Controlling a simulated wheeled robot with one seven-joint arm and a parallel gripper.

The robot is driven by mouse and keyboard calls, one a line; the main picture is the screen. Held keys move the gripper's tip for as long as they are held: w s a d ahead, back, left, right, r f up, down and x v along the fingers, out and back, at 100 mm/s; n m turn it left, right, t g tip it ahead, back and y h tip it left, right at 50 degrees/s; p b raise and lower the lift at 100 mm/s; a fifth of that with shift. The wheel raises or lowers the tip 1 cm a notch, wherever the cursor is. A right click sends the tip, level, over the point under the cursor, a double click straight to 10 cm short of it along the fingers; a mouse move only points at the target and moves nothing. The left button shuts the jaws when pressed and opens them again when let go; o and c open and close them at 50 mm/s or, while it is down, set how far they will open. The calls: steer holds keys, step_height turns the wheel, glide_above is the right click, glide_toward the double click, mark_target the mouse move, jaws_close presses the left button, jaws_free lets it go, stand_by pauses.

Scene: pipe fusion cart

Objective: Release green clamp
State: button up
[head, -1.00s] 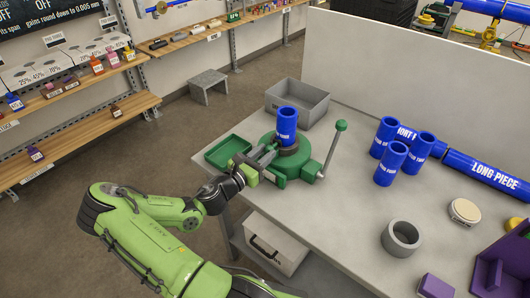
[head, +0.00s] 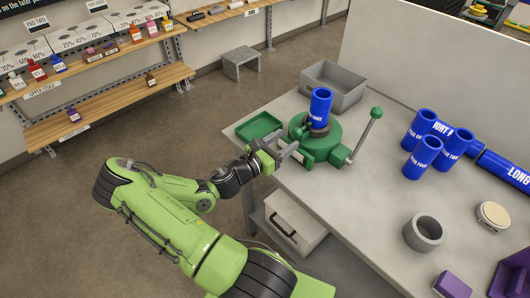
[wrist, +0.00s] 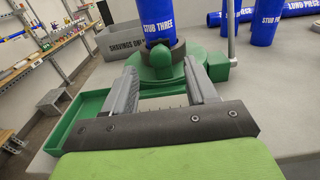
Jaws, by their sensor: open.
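The green clamp (head: 325,148) stands on the grey table near its left edge, its lever (head: 362,138) raised with a green knob on top. My gripper (head: 292,149) is open and empty at the clamp's left front. In the wrist view, its two fingers (wrist: 159,70) point at the clamp, one on each side of the stub's line, with the stub beyond the tips. The lever's post (wrist: 231,28) rises right of the fingers.
A green tray (head: 259,127) lies left of the clamp, and a grey shavings bin (head: 334,86) stands behind. A grey ring (head: 424,232) and purple fixture sit nearer. The table between is clear.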

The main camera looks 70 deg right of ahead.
steer(key=v, duration=1.2)
steer(key=shift+a, duration=0.2)
steer(key=shift+w, duration=0.1)
steer(key=w+a+m+t+y, duration=0.4)
steer(key=a+m+t+y, duration=0.1)
steer(key=a+m+y, duration=0.8)
steer(key=s+a+r+t+y, duration=0.3)
steer(key=a+r+t, duration=0.4)
steer(key=a+r, duration=0.8)
steer(key=shift+s+t+y, duration=0.25)
steer(key=shift+t+y, duration=0.05)
